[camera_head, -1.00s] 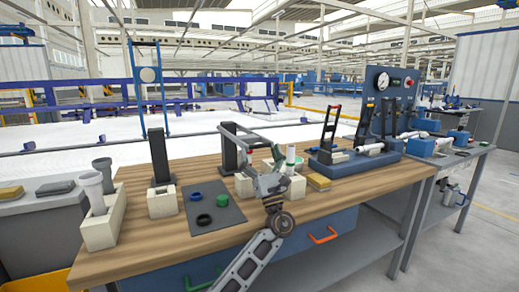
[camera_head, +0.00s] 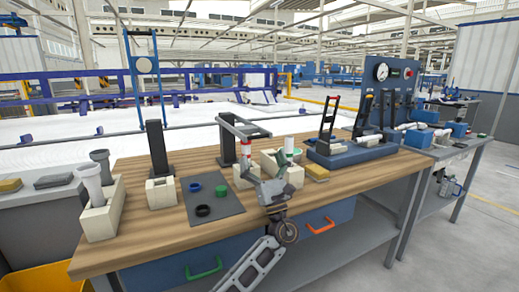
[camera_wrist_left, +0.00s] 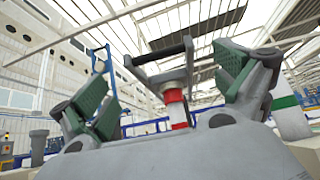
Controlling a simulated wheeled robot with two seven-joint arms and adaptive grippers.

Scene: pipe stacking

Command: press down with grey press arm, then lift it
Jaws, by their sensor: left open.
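The grey press arm (camera_head: 245,128) reaches forward from the top of a black post (camera_head: 227,142) near the table's middle. In the left wrist view its frame and dark bar (camera_wrist_left: 160,54) show above and beyond my fingers. My left gripper (camera_head: 269,160) is in front of the press and below its arm. Its green-padded fingers are spread wide in the left wrist view (camera_wrist_left: 168,88), with nothing gripped. A red-and-white piece (camera_wrist_left: 177,108) hangs or stands under the arm, seen between the fingers; whether they touch cannot be told. My right gripper is out of view.
A grey mat (camera_head: 224,205) with blue, green and black rings lies left. A beige holder with grey pipes (camera_head: 101,212) stands far left. A blue fixture (camera_head: 352,152) is right.

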